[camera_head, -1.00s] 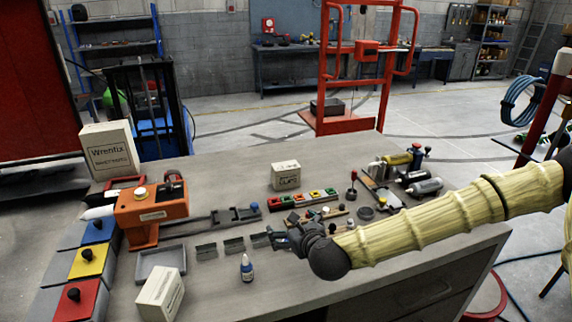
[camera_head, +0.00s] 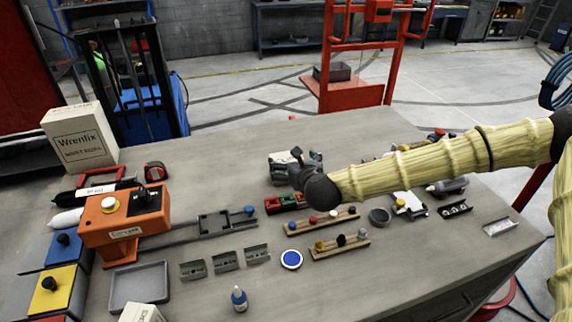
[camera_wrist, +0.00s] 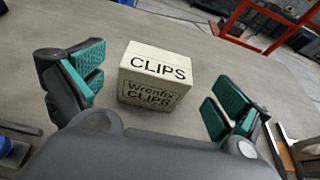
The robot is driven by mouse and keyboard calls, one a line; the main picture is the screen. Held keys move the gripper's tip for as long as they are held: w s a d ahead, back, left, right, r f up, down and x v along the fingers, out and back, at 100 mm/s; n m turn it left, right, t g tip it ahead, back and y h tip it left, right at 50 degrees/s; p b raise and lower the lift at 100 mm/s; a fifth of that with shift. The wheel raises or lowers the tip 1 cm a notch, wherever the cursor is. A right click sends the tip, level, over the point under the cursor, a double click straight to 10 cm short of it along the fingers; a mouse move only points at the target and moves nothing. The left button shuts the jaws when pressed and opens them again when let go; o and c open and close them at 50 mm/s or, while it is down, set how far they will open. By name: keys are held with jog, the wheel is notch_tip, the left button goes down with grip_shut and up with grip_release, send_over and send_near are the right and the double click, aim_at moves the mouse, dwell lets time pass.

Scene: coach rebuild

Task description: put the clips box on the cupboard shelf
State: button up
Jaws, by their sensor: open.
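The clips box (camera_wrist: 154,82) is a small cream carton marked "CLIPS" and "Wrenfix CLIPS". In the wrist view it stands upright on the grey table, between and just beyond my fingertips. My gripper (camera_wrist: 160,88) is open, with one teal-padded finger on each side of the box and visible gaps to it. In the head view my gripper (camera_head: 298,160) is over the back middle of the table and hides most of the box (camera_head: 277,160). I cannot identify the cupboard shelf in these frames.
An orange tool (camera_head: 125,225) with a rail stands at left, near a large Wrenfix box (camera_head: 80,140). A grey tray (camera_head: 139,285), a small bottle (camera_head: 239,298) and wooden racks (camera_head: 320,220) lie in front. The table's back (camera_head: 225,145) is clear.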

aim_at(287, 157)
jog(key=shift+x, duration=1.1)
jog(key=shift+w+p, duration=0.15)
jog(key=shift+p, duration=0.55)
jog(key=shift+f+p+x, duration=0.2)
jog(key=shift+p+x, duration=0.6)
jog(key=shift+x, duration=1.2)
jog(key=c, duration=0.9)
jog(key=shift+c, duration=0.7)
